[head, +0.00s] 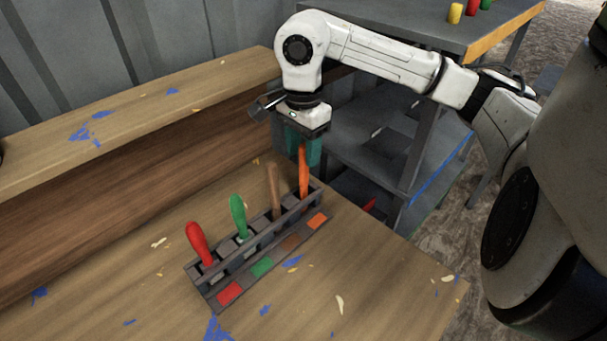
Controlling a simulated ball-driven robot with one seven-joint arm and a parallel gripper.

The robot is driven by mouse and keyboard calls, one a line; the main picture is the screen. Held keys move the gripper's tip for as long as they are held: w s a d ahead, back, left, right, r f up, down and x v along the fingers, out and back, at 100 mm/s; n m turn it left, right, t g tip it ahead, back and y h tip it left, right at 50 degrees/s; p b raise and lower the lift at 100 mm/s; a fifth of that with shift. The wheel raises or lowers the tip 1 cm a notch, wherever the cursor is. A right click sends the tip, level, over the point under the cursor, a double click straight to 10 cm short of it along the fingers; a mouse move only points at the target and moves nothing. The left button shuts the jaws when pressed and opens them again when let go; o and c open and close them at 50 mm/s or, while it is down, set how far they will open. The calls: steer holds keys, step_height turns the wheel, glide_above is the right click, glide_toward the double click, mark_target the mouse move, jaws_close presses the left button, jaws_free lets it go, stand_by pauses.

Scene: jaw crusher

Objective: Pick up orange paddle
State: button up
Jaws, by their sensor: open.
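The orange paddle (304,174) stands upright in the right-end slot of a dark rack (258,246) on the wooden table. An orange patch marks the rack's front below it. My gripper (303,152) points down over that end of the rack, with its teal fingers on either side of the top of the orange handle. The fingers are open. I cannot tell whether either finger touches the handle. The paddle's lower part is hidden in the rack.
A brown paddle (274,188), a green paddle (239,215) and a red paddle (199,244) stand in the same rack to the left. A raised wooden ledge (130,125) runs behind. A grey shelf unit (365,135) stands beyond the table's right edge. The front tabletop is mostly clear.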

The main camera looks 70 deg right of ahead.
mark_target(304, 160)
steer(key=shift+d+f, duration=0.15)
steer(key=shift+f, duration=0.75)
steer(key=shift+d+f, duration=0.1)
steer(key=shift+f, duration=0.75)
jaws_close()
